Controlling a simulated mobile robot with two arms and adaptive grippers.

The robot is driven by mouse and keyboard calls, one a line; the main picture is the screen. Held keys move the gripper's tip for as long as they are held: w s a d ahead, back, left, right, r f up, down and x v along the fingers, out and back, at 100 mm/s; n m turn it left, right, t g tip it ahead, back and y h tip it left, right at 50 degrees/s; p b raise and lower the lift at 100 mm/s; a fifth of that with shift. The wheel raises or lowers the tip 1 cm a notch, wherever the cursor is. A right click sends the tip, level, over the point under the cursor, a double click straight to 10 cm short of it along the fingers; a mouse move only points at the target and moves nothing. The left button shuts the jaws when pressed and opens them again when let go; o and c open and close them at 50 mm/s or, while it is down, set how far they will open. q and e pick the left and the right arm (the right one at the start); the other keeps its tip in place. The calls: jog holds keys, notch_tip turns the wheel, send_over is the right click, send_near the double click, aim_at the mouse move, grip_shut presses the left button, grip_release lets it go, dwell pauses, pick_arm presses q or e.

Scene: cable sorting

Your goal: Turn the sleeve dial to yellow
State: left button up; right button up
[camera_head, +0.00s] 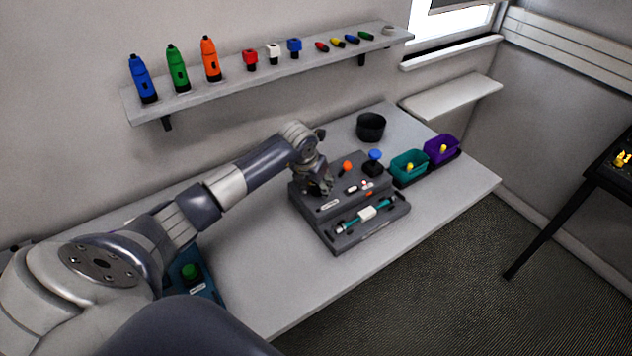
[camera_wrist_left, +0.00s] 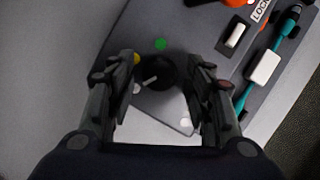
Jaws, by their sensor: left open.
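The sleeve dial (camera_wrist_left: 158,74) is a dark round knob on the grey fixture (camera_head: 335,239). In the left wrist view its pale pointer mark aims to the lower left, near a whitish dot. A yellow dot (camera_wrist_left: 136,59) lies at its upper left and a green dot (camera_wrist_left: 160,44) above it. My left gripper (camera_head: 320,188) is open over the fixture's left part, with its fingers on either side of the dial. I cannot tell whether they touch it. In the head view the gripper hides the dial. My right gripper is not in view.
The fixture also carries a teal cable with a white sleeve (camera_head: 367,212), an orange knob (camera_head: 347,166) and a blue-topped joystick (camera_head: 375,156). A black bowl (camera_head: 371,127), teal bin (camera_head: 408,168) and purple bin (camera_head: 441,149) stand behind it. The table front is clear.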

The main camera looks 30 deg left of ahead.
pick_arm(q)
jog(key=shift+c, duration=1.2)
jog(key=c, duration=0.8)
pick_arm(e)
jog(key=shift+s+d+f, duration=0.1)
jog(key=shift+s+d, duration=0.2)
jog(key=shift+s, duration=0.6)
